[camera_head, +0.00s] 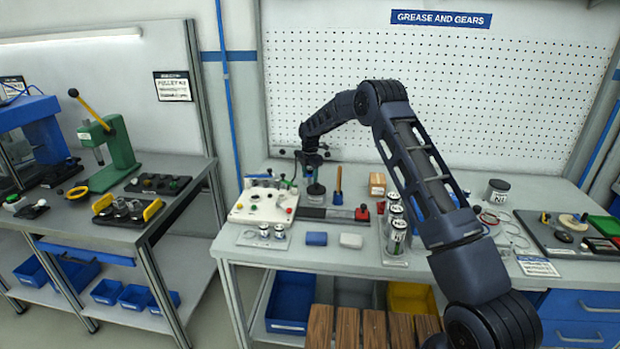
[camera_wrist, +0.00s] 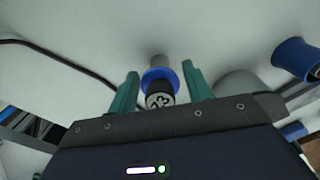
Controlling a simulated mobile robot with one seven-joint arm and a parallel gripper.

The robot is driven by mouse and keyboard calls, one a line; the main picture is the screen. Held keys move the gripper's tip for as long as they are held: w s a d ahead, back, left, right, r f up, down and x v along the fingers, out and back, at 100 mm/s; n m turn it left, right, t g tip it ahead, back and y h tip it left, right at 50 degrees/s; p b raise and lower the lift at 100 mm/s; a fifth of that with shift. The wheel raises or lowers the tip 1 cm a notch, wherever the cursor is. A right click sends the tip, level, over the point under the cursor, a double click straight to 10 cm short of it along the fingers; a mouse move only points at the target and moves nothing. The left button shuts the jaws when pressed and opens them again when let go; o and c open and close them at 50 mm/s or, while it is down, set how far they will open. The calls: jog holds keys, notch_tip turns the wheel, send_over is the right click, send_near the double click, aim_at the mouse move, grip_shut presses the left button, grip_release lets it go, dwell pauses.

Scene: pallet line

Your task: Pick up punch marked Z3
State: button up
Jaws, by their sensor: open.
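The punch marked Z3 (camera_wrist: 160,77) shows in the wrist view, with a black end carrying white Z3 lettering, a blue collar and a grey part beyond it. My gripper (camera_wrist: 160,70) is open, with one teal finger on each side of the punch. Gaps show between the fingers and the blue collar, so the punch is not gripped. In the head view my gripper (camera_head: 312,172) is low over the back of the bench, left of centre. I cannot make out the punch clearly there.
A white panel with knobs (camera_head: 264,203) stands left of my gripper on the bench (camera_head: 290,258). A wooden-handled tool (camera_head: 338,184) stands close to its right. Cans (camera_head: 397,238) stand farther right. A dark cable (camera_wrist: 60,60) and another blue-ended item (camera_wrist: 297,58) show in the wrist view.

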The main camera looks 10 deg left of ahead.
jog(key=shift+f, duration=0.55)
jog(key=shift+c, duration=0.4)
jog(key=c, duration=0.8)
